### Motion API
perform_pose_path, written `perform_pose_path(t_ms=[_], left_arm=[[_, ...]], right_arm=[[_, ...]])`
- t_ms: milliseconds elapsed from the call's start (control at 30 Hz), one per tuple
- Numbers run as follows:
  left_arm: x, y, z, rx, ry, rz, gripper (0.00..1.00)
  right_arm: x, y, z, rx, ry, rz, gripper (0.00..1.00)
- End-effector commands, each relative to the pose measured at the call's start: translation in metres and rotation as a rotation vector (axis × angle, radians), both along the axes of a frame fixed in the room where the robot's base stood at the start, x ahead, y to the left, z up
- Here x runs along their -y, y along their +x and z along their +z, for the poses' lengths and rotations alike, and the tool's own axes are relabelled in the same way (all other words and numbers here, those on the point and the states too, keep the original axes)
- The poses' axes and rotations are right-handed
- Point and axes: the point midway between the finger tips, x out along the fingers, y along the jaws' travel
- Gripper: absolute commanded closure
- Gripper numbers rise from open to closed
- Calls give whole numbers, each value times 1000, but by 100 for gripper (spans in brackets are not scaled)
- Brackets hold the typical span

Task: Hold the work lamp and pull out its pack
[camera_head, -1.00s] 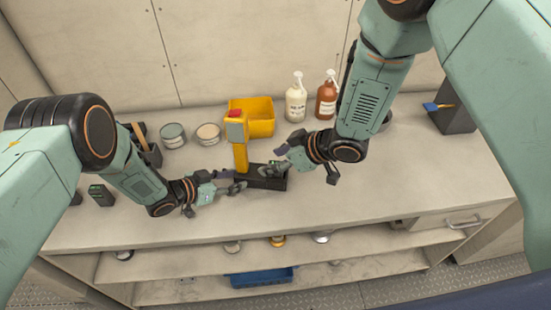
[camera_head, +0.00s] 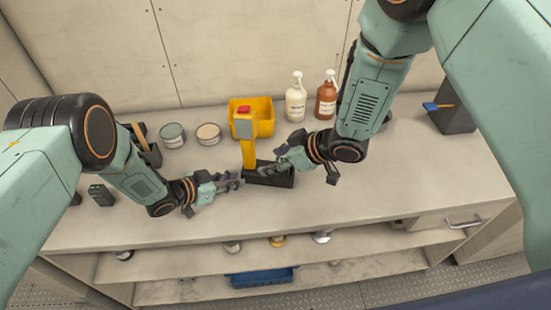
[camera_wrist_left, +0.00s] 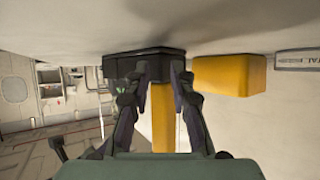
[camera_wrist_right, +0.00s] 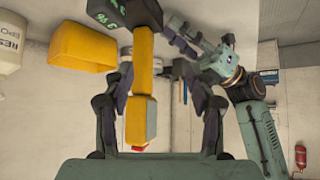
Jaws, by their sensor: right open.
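The work lamp (camera_head: 249,150) is yellow with a grey head and red top, upright on its black pack (camera_head: 270,180). The pack also shows in the left wrist view (camera_wrist_left: 115,67) and, with green marks, in the right wrist view (camera_wrist_right: 125,12). My left gripper (camera_head: 240,180) is at the pack's left end, its fingertips apart; contact with the pack is unclear. My right gripper (camera_head: 276,164) is open at the pack's far right side; in its wrist view the yellow handle (camera_wrist_right: 143,65) shows between the fingers, nearer the left one.
A yellow bin (camera_head: 264,116) stands behind the lamp. Two tins (camera_head: 172,135) are to its left, a white bottle (camera_head: 295,103) and a brown bottle (camera_head: 326,100) to its right. The bench front is clear. A blue tray (camera_head: 262,277) sits on a shelf below.

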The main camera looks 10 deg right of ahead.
Motion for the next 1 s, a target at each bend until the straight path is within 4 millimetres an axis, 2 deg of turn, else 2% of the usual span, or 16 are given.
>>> perform_pose_path(t_ms=[67,567,800,1000], left_arm=[[0,0,0,0,0,0,68],[0,0,0,0,0,0,25],[0,0,0,0,0,0,25],[0,3,4,-5,-37,47,42]], right_arm=[[0,0,0,0,0,0,43],[0,0,0,0,0,0,43],[0,0,0,0,0,0,43],[0,0,0,0,0,0,43]])
